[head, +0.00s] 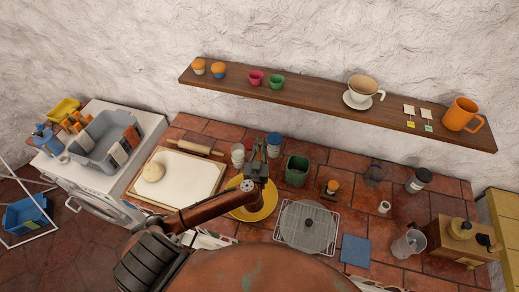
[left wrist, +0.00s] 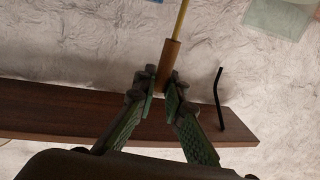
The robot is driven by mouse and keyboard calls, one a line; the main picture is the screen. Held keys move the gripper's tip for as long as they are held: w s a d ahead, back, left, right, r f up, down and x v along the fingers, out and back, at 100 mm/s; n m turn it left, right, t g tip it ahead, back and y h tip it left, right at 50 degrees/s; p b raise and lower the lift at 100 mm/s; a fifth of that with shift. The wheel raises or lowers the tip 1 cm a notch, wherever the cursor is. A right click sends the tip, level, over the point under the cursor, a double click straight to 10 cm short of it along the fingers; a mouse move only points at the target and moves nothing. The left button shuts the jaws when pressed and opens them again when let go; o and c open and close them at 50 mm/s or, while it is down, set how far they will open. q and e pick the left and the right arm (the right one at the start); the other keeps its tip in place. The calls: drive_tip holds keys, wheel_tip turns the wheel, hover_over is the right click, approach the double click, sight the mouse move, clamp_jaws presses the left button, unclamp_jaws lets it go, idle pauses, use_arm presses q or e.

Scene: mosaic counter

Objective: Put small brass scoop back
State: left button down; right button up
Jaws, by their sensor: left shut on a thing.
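The far end of the rod runs out of the top of the wrist view, so the bowl is hidden there. I cannot make out the scoop in the head view. My right gripper is not in view.
The wooden shelf (head: 310,104) on the wall holds cups and an orange mug (head: 461,114). A black bent rod (left wrist: 218,97) shows in the wrist view.

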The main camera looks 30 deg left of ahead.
use_arm(q)
drive_tip(key=shift+a+f, duration=0.2)
drive_tip(key=shift+w+a+f, duration=0.1)
drive_tip(key=shift+w+f, duration=0.1)
drive_tip(key=shift+w, duration=0.05)
drive_tip(key=f, duration=0.3)
drive_tip(key=shift+w+a, duration=0.1)
drive_tip(key=shift+w, duration=0.15)
drive_tip(key=shift+f, duration=0.4)
drive_tip(key=c, duration=2.3)
unclamp_jaws()
drive_tip(key=shift+s, duration=0.1)
drive_tip(key=shift+o, duration=1.4)
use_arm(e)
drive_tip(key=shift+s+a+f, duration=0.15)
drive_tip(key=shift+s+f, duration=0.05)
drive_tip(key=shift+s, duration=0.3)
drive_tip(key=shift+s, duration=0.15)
